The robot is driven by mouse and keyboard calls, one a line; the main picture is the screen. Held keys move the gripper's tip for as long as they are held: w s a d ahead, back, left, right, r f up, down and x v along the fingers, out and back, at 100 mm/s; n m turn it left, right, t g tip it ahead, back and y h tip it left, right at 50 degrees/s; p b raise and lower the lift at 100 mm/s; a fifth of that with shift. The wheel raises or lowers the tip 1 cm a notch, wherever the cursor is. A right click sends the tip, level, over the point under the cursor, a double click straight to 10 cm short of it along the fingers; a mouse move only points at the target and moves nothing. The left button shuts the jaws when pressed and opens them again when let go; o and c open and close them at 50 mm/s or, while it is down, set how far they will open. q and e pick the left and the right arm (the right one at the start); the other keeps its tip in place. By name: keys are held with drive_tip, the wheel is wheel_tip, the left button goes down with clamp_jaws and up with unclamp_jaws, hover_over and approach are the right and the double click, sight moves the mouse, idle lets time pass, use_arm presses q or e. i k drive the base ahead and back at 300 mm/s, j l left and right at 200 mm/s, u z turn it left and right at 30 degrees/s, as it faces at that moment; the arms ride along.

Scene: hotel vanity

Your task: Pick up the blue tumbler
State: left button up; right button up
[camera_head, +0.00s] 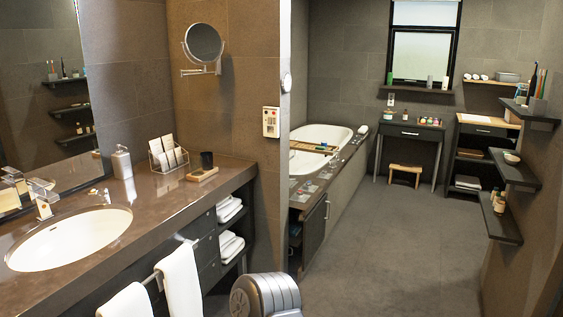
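I cannot make out a tumbler that is clearly blue. A small dark cup (207,160) stands upright at the back right of the vanity counter, by the wall; it looks almost black. Another small grey cup (536,106) holding toothbrushes stands on the upper right wall shelf. Neither of my grippers is in view, and nothing is seen touching either cup.
The brown counter (158,206) has a sink (70,240), a soap dispenser (121,162), a card rack (168,157) and a small wooden tray (202,174). White towels (181,278) hang in front. The floor (375,255) at centre right is clear.

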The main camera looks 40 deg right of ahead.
sight(207, 162)
drive_tip(key=z, duration=0.95)
drive_tip(key=i+l+u, duration=0.3)
drive_tip(key=u, duration=0.15)
drive_tip(key=i+l+u, duration=0.2)
drive_tip(key=l+u, duration=0.2)
drive_tip(key=l, duration=0.15)
drive_tip(key=i+l, duration=0.2)
drive_tip(key=l, duration=0.3)
drive_tip(key=i+l+u, duration=0.1)
drive_tip(key=l, duration=0.4)
drive_tip(key=i+l, duration=0.25)
drive_tip(key=l, duration=0.3)
drive_tip(key=i+l+u, duration=0.1)
drive_tip(key=l, duration=0.4)
drive_tip(key=i+l, duration=0.2)
drive_tip(key=l, duration=0.35)
drive_tip(key=i+l, duration=0.15)
drive_tip(key=l, duration=0.4)
drive_tip(key=i+l+u, duration=0.1)
drive_tip(key=l, duration=0.45)
drive_tip(key=i+l, duration=0.2)
drive_tip(key=l, duration=0.35)
drive_tip(key=j+u, duration=0.05)
